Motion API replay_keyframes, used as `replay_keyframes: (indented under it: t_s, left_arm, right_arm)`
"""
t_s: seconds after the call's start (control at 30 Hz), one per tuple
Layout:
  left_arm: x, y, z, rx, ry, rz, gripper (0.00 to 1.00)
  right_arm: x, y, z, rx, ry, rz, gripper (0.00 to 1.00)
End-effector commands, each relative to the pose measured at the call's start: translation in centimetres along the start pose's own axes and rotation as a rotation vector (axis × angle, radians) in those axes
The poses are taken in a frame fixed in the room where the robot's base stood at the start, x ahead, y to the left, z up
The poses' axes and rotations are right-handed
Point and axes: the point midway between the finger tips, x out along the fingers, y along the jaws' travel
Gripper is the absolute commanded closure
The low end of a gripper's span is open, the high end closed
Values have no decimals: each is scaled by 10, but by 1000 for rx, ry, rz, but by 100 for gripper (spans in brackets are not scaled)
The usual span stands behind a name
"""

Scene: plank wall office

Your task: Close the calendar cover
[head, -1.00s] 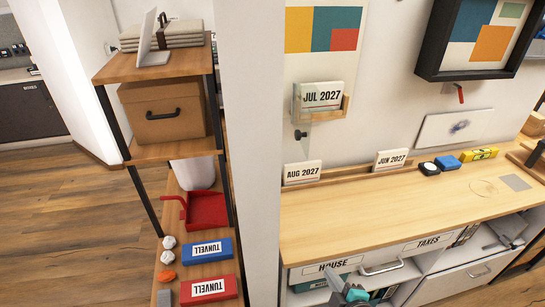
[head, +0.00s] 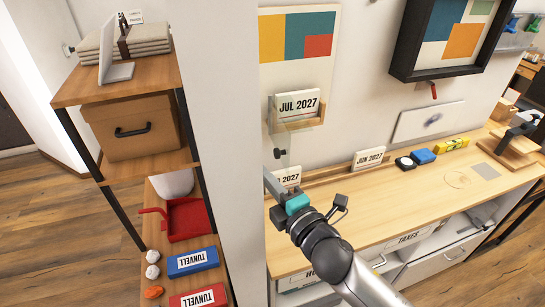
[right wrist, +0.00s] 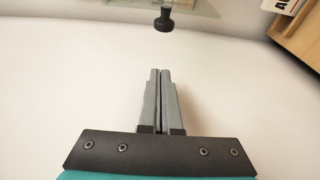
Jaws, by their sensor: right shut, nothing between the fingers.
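The wall calendar's wooden holder (head: 312,121) holds a JUL 2027 card (head: 298,103). Its clear cover (head: 299,127) hangs open below the card, with a black knob (head: 280,153) at its lower end. My right gripper (head: 268,178) is just below the knob, apart from it, in front of the wall. In the right wrist view, the shut, empty fingers (right wrist: 160,72) point toward the knob (right wrist: 163,20), with the clear cover (right wrist: 195,7) beyond it. My left gripper is not in view.
A card reading "2027" (head: 288,175), partly hidden by my gripper, and a JUN 2027 card (head: 368,158) stand on the wooden counter (head: 400,205). A white pillar (head: 225,130) stands left of the calendar. A framed picture (head: 450,35) hangs at right.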

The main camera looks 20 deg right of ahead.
Motion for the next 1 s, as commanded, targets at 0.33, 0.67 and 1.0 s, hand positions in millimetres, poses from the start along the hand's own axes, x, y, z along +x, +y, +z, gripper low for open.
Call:
replay_keyframes:
  t_s: [0.33, 0.67, 1.0]
  left_arm:
    - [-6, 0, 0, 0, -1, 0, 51]
    - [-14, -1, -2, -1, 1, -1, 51]
    - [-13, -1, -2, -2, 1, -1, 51]
  right_arm:
    - [54, 1, 0, 1, 0, 1, 100]
    - [38, -1, 36, 1, 0, -3, 100]
    - [37, -1, 38, 2, 0, -2, 100]
